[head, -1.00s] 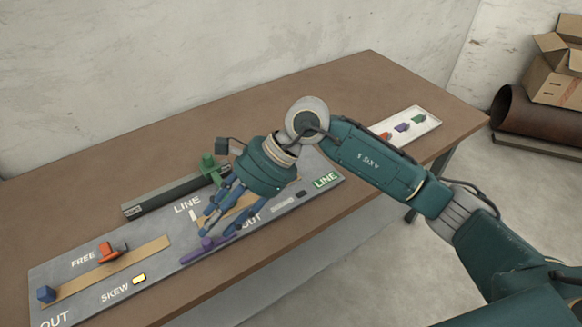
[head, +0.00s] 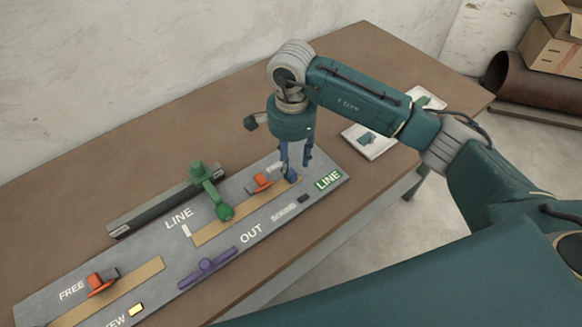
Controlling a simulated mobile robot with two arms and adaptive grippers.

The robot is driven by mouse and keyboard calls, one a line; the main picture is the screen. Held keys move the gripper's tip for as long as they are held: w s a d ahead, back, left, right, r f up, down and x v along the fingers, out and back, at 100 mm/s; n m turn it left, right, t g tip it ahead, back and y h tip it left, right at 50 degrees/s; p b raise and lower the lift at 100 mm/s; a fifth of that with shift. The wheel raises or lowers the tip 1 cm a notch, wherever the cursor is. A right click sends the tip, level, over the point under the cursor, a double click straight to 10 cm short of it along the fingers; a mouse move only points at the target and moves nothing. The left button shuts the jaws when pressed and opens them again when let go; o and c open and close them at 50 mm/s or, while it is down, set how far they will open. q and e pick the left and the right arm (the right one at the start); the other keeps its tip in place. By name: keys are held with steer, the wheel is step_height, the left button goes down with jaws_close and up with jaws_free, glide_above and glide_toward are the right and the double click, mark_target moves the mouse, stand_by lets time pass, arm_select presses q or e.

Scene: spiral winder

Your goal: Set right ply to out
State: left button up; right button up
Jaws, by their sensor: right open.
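The grey panel (head: 150,262) lies on the brown table. Its right station has a tan strip (head: 215,228) with an orange clip (head: 259,182) and a small blue block (head: 291,175) near the strip's right end. "LINE" is printed left of the strip and "OUT" below it. A green lever (head: 211,193) crosses from the dark bar to the panel, and a purple handle (head: 207,265) lies in front. My right gripper (head: 296,167) is open, pointing down over the blue block; I cannot tell whether it touches. My left gripper is out of view.
The green LINE lamp (head: 328,179) is lit, beside a dark lamp (head: 304,198). At left, another tan strip (head: 135,281) carries an orange clip (head: 101,281), near a lit yellow lamp (head: 136,310). A white tray (head: 378,150) lies behind my arm.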

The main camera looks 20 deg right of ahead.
mark_target(291, 172)
step_height(291, 172, down, 4)
steer(key=shift+w+r+p, duration=0.15)
steer(key=shift+r+p, duration=0.1)
steer(key=shift+p, duration=0.05)
step_height(291, 172, down, 2)
steer(key=shift+f, duration=0.1)
steer(key=shift+w+f, duration=0.1)
steer(key=shift+c, duration=1.2)
jaws_close()
jaws_free()
steer(key=shift+o, duration=1.2)
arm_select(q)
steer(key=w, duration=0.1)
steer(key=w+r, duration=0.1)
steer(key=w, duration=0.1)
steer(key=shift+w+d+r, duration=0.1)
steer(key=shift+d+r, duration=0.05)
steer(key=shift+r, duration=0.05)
arm_select(e)
step_height(291, 172, up, 12)
